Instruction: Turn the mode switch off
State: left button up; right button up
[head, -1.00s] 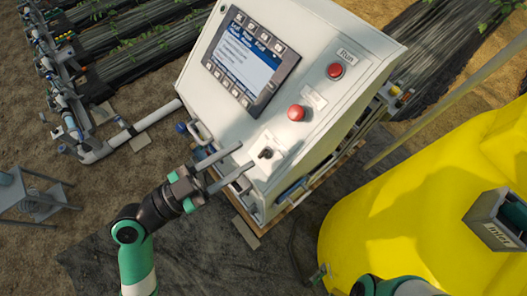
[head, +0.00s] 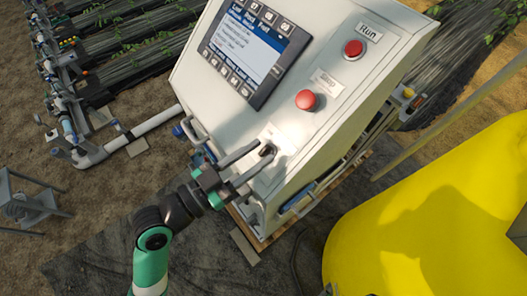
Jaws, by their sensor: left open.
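The mode switch (head: 267,150) is a small black knob low on the sloped white panel of the control cabinet (head: 215,118). A small label sits just above and right of it. My left gripper (head: 264,156) is open, with one grey finger on each side of the knob at its tips. Whether the fingers touch the knob or the panel cannot be told. The fingers partly hide the panel around the switch. My right gripper is not in view.
Two red buttons (head: 307,99) (head: 354,49) and a display screen (head: 245,50) are higher on the panel. Metal handles stick out at the cabinet's lower edge. A yellow tank (head: 430,220) fills the lower right. White pipework (head: 120,140) runs at the left.

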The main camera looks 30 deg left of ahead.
pick_arm(q)
jog(key=shift+x, duration=1.15)
grip_shut()
